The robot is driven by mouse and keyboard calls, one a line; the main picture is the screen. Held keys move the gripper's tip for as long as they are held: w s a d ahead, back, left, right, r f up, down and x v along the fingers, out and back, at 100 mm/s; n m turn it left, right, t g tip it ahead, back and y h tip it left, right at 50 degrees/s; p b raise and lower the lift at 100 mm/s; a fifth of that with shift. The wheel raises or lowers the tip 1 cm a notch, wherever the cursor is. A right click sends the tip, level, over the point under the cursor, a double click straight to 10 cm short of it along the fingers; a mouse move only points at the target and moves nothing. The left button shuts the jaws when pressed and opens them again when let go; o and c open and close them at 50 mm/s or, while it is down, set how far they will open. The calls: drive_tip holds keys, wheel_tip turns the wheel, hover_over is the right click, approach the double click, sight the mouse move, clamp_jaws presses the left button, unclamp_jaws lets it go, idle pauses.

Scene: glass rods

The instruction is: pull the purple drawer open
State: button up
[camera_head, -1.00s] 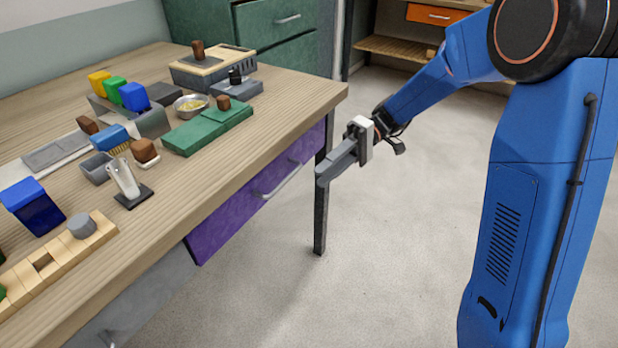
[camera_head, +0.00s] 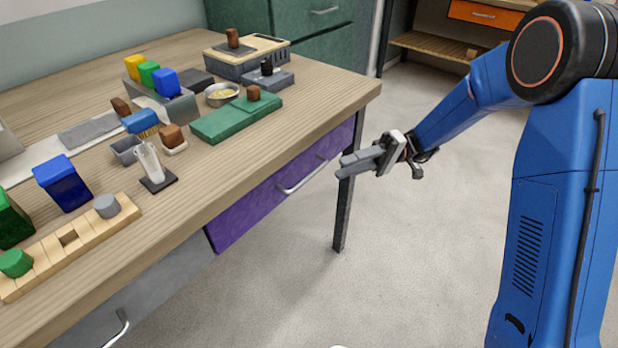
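The purple drawer (camera_head: 250,211) is set under the wooden tabletop and its front looks flush, so it appears shut. Its silver bar handle (camera_head: 303,177) runs along the front, toward the right part of the drawer. My gripper (camera_head: 340,167) is in the air to the right of the handle, in front of the table's corner leg, and apart from both the handle and the drawer. Its two grey fingers point left toward the drawer. They show nearly edge-on, so the gap between them is unclear. Nothing shows held in them.
A grey drawer (camera_head: 165,290) with its own handle (camera_head: 117,328) is left of the purple one. The table leg (camera_head: 344,215) stands just behind my gripper. Blocks, a bowl (camera_head: 222,95) and a green board (camera_head: 236,119) lie on the tabletop (camera_head: 215,175). The floor in front is clear.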

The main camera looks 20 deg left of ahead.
sight(308, 176)
drive_tip(key=x, duration=1.1)
drive_tip(key=shift+s+a+r, duration=0.15)
drive_tip(key=shift+s, duration=0.05)
clamp_jaws()
